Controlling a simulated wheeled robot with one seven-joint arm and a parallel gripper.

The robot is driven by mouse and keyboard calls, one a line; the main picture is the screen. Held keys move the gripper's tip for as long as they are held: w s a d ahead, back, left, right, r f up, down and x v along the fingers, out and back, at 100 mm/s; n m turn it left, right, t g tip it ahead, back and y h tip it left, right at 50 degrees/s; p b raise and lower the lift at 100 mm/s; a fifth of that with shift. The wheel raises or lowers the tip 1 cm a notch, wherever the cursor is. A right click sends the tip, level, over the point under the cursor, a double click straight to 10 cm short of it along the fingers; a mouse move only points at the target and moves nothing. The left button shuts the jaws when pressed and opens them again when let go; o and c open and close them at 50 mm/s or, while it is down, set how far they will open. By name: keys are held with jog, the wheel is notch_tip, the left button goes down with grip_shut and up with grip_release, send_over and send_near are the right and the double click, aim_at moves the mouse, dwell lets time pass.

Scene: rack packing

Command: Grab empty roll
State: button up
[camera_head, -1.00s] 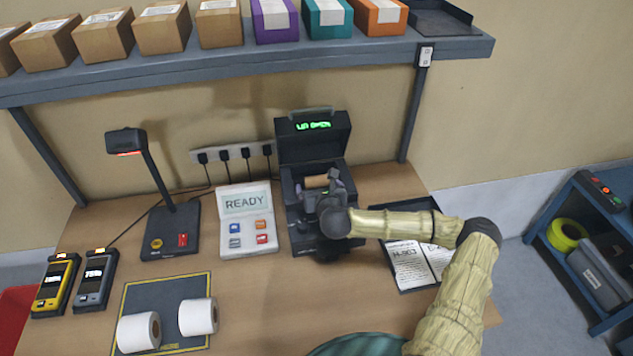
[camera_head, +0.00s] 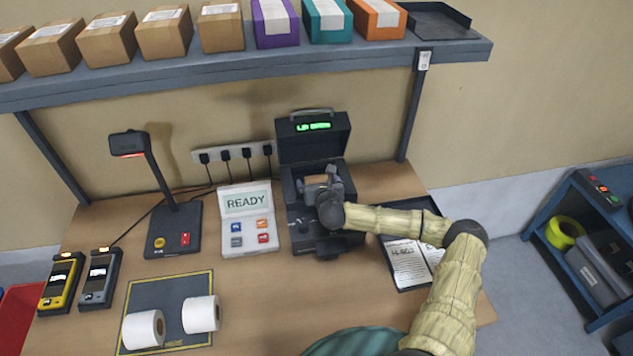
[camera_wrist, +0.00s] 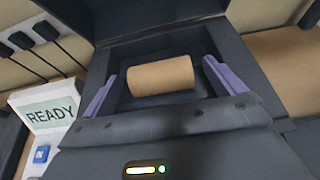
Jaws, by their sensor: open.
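The empty roll (camera_wrist: 160,76) is a bare brown cardboard core lying crosswise in the open bay of the black printer (camera_wrist: 240,50). In the head view the roll (camera_head: 315,181) is partly covered by my gripper (camera_head: 322,190), which reaches into the bay. In the wrist view my gripper (camera_wrist: 161,72) is open, with one purple-grey finger left of the roll and one right of it. A gap shows between the roll and each finger. The printer's raised lid carries a green display (camera_head: 313,127), whose text is too blurred to read fully.
A READY panel (camera_head: 247,221) stands close left of the printer, and a clipboard (camera_head: 410,262) lies to its right. Two white rolls (camera_head: 201,314) rest on the dark mat (camera_head: 165,291) at front left. A shelf (camera_head: 240,72) with boxes runs above.

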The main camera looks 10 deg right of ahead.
jog(key=c, duration=1)
jog(key=shift+c, duration=0.2)
notch_tip(320, 180, up, 10)
jog(key=b, duration=0.2)
